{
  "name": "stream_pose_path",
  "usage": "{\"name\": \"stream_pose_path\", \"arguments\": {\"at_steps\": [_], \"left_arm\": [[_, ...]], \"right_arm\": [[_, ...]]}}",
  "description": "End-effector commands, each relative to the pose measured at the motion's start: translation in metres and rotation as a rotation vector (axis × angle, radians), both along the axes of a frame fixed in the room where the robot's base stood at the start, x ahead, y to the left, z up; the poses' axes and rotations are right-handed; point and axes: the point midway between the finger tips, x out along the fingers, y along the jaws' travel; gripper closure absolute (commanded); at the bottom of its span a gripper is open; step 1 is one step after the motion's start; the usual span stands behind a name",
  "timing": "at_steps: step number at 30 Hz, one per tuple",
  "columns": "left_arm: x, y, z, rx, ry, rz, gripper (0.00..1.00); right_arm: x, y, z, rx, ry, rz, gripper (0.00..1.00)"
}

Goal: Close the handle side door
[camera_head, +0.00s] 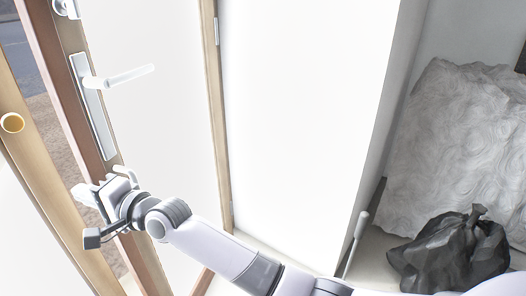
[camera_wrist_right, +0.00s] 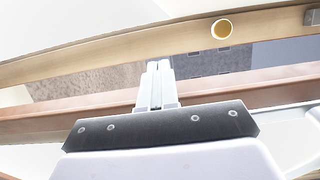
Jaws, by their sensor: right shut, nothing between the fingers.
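The handle side door (camera_head: 160,120) is at the left of the head view, with a white panel and a wooden edge. Its silver lever handle (camera_head: 130,76) sits on a long plate. The door stands ajar, and outdoor ground shows through the gap between its brown edge and a tan wooden edge (camera_head: 40,150). My right gripper (camera_head: 88,196) is below the handle, near the door's edge, and is shut and empty. In the right wrist view its fingers (camera_wrist_right: 158,72) are together, pointing at the gap. Contact with the door cannot be told. My left gripper is not in view.
A round brass-coloured ring (camera_head: 12,122) is on the tan edge. A white wall (camera_head: 300,110) stands right of the door. A black bag (camera_head: 450,252) and a pale, textured bulky thing (camera_head: 460,140) are at the right. A grey rod (camera_head: 355,243) stands by the wall.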

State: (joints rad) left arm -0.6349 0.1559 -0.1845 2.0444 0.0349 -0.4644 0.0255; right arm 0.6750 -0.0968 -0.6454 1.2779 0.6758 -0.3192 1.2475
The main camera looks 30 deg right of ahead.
Motion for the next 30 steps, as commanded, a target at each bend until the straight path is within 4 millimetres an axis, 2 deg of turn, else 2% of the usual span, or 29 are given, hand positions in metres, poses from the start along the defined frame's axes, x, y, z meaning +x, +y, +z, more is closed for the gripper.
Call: {"name": "stream_pose_path", "arguments": {"at_steps": [1,6,9,15,30], "left_arm": [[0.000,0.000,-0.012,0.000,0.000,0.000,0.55],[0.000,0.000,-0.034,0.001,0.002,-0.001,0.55],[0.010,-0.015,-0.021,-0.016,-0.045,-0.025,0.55],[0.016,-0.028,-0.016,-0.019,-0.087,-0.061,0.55],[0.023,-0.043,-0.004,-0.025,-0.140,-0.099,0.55]], "right_arm": [[0.004,0.005,-0.005,0.001,-0.001,0.000,1.00],[0.020,0.018,-0.005,0.001,-0.003,0.000,1.00],[0.028,0.025,-0.005,0.001,-0.002,0.000,1.00],[0.044,0.038,-0.004,-0.001,-0.002,0.000,1.00],[0.063,0.050,-0.001,0.000,0.000,-0.004,1.00]]}}
